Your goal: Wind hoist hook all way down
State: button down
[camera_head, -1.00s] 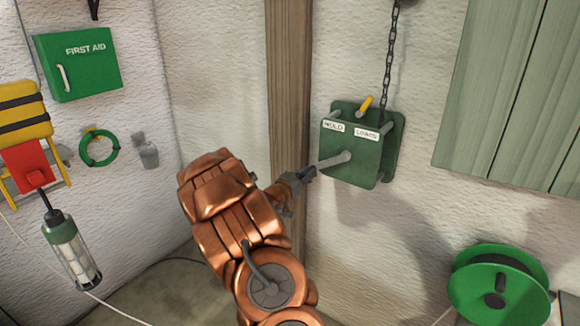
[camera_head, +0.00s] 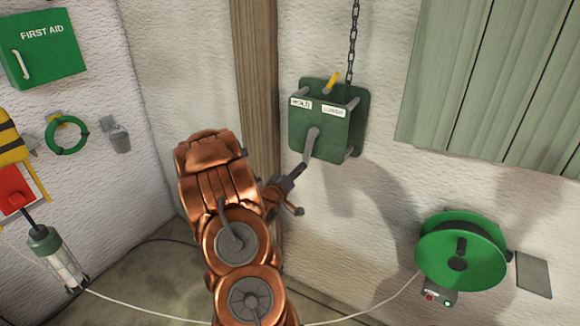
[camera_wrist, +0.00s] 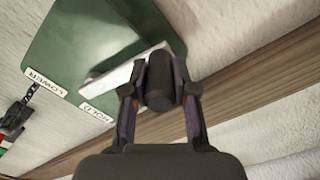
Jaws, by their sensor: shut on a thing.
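The green hoist winch box (camera_head: 325,130) is fixed to the white wall, with HOLD and LOWER labels on its front edge. A yellow lever (camera_head: 333,82) on top leans to the right, on the LOWER side. The grey crank arm (camera_head: 310,143) points down from its hub. My gripper (camera_head: 298,171) is at the crank's lower end. In the wrist view, my gripper (camera_wrist: 160,90) is shut on the black crank handle (camera_wrist: 158,88), one finger on each side. A chain (camera_head: 353,40) rises from the box out of view. I cannot make out the hook.
A wooden post (camera_head: 256,90) stands left of the winch. A green reel (camera_head: 462,250) is at lower right, with a cable crossing the floor. Green shutters (camera_head: 490,80) hang upper right. A first aid box (camera_head: 42,48) and a work lamp (camera_head: 58,258) are at left.

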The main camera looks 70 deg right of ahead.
jog(key=shift+s+a+n, duration=0.1)
jog(key=shift+s+n, duration=0.3)
jog(key=shift+s, duration=0.1)
jog(key=c, duration=0.9)
grip_release()
jog(key=shift+a, duration=0.15)
jog(key=shift+w+a, duration=0.15)
jog(key=shift+a, duration=0.1)
jog(key=w+a, duration=0.1)
jog(key=a, duration=0.5)
jog(key=shift+a, duration=0.3)
jog(key=shift+w, duration=0.15)
